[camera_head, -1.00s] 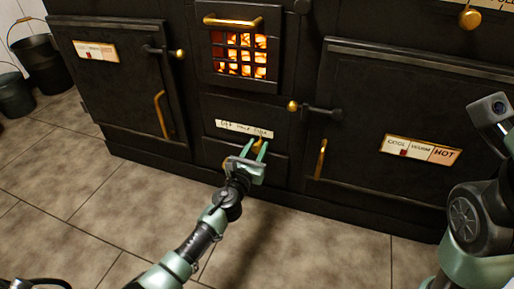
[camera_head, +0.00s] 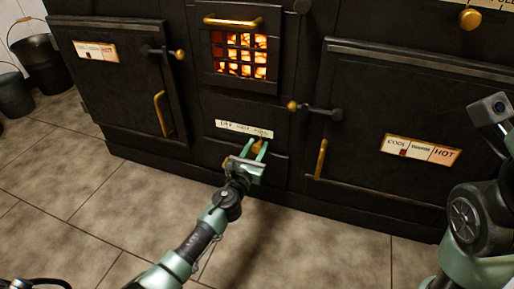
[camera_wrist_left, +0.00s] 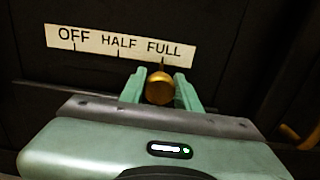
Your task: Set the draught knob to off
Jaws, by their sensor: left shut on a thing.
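The draught knob (camera_wrist_left: 160,88) is a round brass knob on the black stove front, below a white label strip (camera_wrist_left: 120,42) reading OFF, HALF and FULL. In the left wrist view it sits under the word FULL, at the right end of the strip. The knob also shows small in the head view (camera_head: 256,147). My left gripper (camera_head: 257,146) is shut on the knob, one green finger on each side of it, as the left wrist view (camera_wrist_left: 159,90) shows.
The lit firebox grate (camera_head: 239,56) is above the label. Oven doors stand on both sides, with brass handles (camera_head: 162,114) (camera_head: 321,158) near the knob. Dark buckets (camera_head: 44,64) stand at the far left. The tiled floor (camera_head: 90,205) in front is clear.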

